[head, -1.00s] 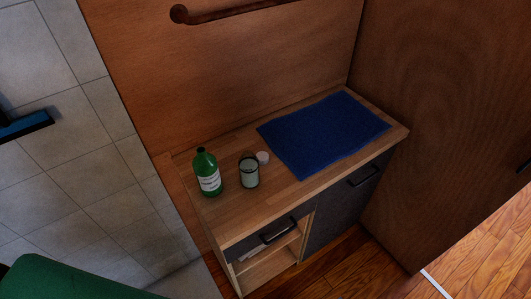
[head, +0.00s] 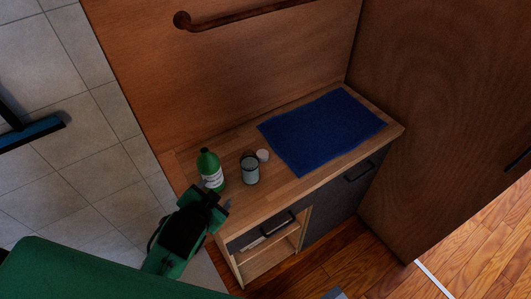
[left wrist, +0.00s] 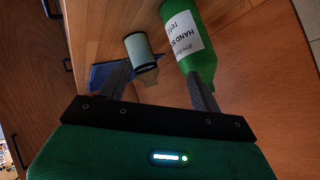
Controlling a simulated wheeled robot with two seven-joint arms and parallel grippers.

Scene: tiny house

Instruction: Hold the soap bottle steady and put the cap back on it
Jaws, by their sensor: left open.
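The green soap bottle (head: 209,170) with a white label stands upright at the left end of the wooden countertop. It also shows in the left wrist view (left wrist: 188,35), its neck end partly behind one finger. A small round white piece, seemingly the cap (head: 263,156), lies on the counter to the right, behind a glass jar (head: 250,170). My left gripper (head: 222,199) is open and empty, just in front of the bottle at the counter's front left edge. In the left wrist view its spread fingers (left wrist: 158,88) have the bottle beyond the right one. My right gripper is not in view.
A blue cloth (head: 320,130) covers the right part of the counter (head: 285,188). The jar stands close to the bottle's right. A wooden wall rises behind, with a dark rail (head: 245,14) above. Drawer handles (head: 275,232) jut from the cabinet front.

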